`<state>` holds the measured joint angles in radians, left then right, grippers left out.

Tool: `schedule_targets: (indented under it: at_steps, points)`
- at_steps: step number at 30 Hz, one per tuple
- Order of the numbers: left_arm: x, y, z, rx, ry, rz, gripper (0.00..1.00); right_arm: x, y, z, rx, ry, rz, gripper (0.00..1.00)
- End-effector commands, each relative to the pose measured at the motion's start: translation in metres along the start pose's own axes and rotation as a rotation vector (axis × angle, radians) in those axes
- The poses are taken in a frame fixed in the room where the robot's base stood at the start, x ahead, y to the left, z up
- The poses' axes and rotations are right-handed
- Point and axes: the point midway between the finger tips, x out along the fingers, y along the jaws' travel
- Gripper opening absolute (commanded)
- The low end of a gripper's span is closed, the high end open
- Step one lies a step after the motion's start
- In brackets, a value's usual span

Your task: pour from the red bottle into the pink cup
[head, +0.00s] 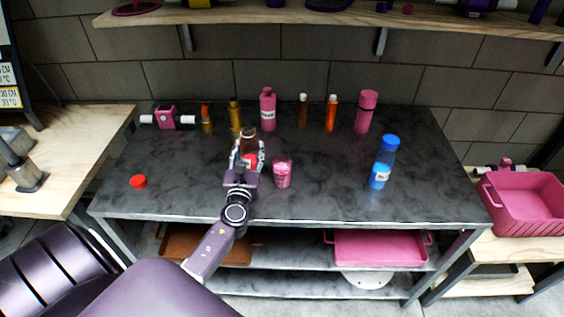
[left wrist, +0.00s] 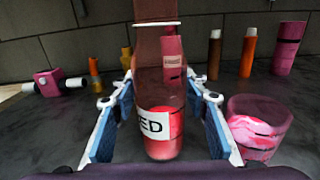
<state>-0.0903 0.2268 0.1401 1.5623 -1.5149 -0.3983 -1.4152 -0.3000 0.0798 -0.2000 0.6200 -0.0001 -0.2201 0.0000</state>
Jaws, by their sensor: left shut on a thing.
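The red bottle (left wrist: 160,95) is clear with red contents low inside and a white label. It stands upright between the fingers of my left gripper (left wrist: 160,115), which is shut on it; it also shows in the head view (head: 249,145). The gripper also shows in the head view (head: 246,160), over the middle of the dark table. The pink cup (head: 283,173) stands on the table just right of the gripper. In the left wrist view the pink cup (left wrist: 258,127) shows pink contents or inner wall. My right gripper is not in view.
Along the back of the dark table (head: 330,165) stand a pink bottle (head: 267,109), brown (head: 303,111) and orange (head: 331,113) bottles and a tall pink container (head: 366,111). A blue bottle (head: 384,162) stands right. A red cap (head: 138,181) lies left.

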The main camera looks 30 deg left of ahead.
Motion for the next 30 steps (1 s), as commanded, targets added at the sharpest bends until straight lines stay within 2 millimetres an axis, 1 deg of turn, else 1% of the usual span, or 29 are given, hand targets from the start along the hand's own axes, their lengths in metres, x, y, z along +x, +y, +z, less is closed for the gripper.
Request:
schedule_targets:
  at_steps: [19,30]
  points:
    - [-0.001,-0.005,0.003,0.3,-0.082,0.001,0.08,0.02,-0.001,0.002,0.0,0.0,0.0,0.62]
    - [-0.003,-0.011,-0.001,0.478,-0.13,0.001,0.08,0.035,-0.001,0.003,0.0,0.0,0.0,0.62]
